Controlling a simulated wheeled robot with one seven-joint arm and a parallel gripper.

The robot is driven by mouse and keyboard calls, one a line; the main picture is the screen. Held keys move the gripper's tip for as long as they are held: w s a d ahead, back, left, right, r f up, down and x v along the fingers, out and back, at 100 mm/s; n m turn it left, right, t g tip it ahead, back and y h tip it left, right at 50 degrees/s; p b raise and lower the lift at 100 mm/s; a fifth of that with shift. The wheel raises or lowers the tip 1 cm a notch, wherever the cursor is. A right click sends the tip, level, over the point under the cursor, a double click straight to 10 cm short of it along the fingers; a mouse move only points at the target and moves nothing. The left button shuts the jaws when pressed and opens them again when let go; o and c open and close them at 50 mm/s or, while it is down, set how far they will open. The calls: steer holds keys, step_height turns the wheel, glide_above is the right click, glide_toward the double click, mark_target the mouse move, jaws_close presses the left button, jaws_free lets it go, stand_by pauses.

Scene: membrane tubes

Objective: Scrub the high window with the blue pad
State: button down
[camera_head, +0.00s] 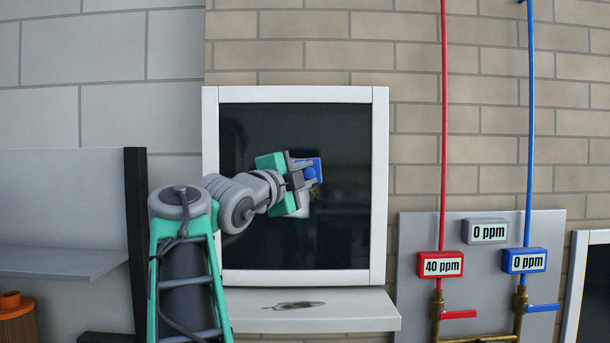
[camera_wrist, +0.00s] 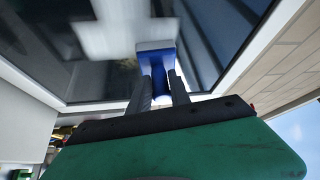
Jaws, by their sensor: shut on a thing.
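The high window (camera_head: 340,225) is a dark pane in a white frame on the brick wall. My gripper (camera_head: 305,172) is in front of the pane, right of its middle in the head view. It is shut on the blue pad (camera_head: 313,170). In the wrist view the two grey fingers of my gripper (camera_wrist: 160,88) hold the pad's blue handle, and the blue pad (camera_wrist: 155,58) with its pale edge faces the window pane (camera_wrist: 100,85). I cannot tell whether the pad touches the glass.
A white sill (camera_head: 350,312) with a dark feather-like thing (camera_head: 293,305) is below the window. A red pipe (camera_head: 444,130) and a blue pipe (camera_head: 529,130) with ppm displays and valves stand at the right. A grey shelf (camera_head: 65,262) with a dark upright is at the left.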

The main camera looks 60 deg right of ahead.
steer(key=shift+f+b, duration=1.4)
steer(key=shift+b, duration=0.1)
steer(key=shift+f+b, duration=1.45)
steer(key=shift+b, duration=0.05)
steer(key=shift+f, duration=0.1)
steer(key=shift+f+b, duration=1.35)
steer(key=shift+b, duration=0.1)
step_height(320, 180, down, 3)
steer(key=b, duration=0.3)
steer(key=shift+r, duration=0.1)
